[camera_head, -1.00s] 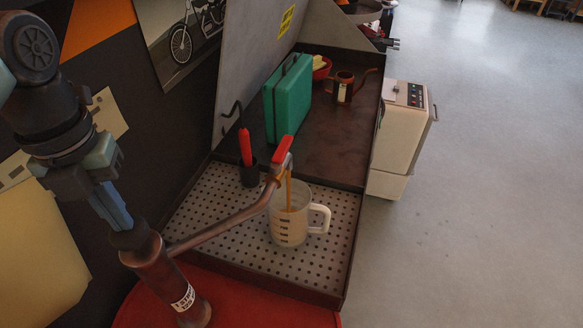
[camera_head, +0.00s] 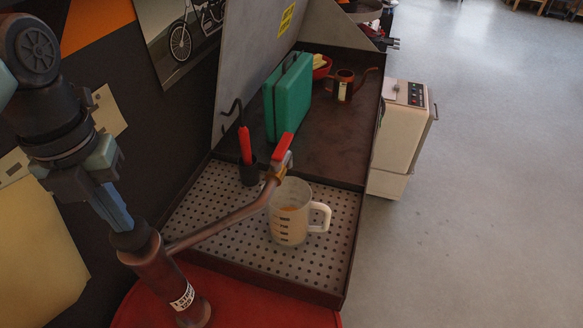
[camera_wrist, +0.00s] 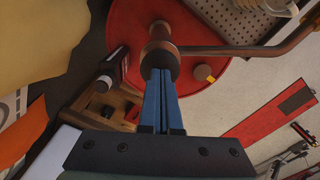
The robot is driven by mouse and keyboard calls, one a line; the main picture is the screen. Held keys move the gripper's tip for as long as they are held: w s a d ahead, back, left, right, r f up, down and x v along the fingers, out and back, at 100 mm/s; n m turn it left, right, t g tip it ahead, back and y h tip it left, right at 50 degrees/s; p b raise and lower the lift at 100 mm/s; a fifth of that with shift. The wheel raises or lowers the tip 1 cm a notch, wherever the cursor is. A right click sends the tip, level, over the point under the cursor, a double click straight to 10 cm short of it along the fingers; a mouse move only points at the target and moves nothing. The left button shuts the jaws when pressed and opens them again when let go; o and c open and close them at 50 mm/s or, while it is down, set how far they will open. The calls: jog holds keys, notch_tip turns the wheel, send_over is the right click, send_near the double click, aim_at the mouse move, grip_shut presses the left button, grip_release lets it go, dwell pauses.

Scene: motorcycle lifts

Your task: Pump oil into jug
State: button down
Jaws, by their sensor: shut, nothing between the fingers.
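The clear measuring jug (camera_head: 290,222) with a white handle stands upright on the perforated tray. An orange patch shows inside it. The pump's copper spout pipe (camera_head: 232,217) reaches over the tray, and its red-levered end (camera_head: 282,150) is at the jug's rim. No stream shows below it. The pump (camera_head: 163,275) stands on the red drum (camera_head: 235,308). My gripper (camera_head: 125,222) points down with its blue fingers together and empty, at the pump's top. The wrist view shows the shut fingers (camera_wrist: 160,73) against or just over the pump top (camera_wrist: 158,50); contact is unclear.
Behind the jug are a red-handled tool in a black holder (camera_head: 247,168), a green case (camera_head: 288,98) and a copper oil can (camera_head: 345,86). A white cabinet (camera_head: 402,130) stands right of the bench. The floor farther right is clear.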

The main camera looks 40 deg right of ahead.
jog(key=shift+s, duration=0.1)
notch_tip(320, 180, up, 7)
jog(key=p, duration=0.4)
dwell(0.6)
jog(key=shift+f, duration=0.2)
dwell(0.5)
jog(key=shift+f+b, duration=2.25)
jog(key=shift+f, duration=1.2)
jog(key=shift+r+p, duration=2.25)
jog(key=shift+r, duration=1.4)
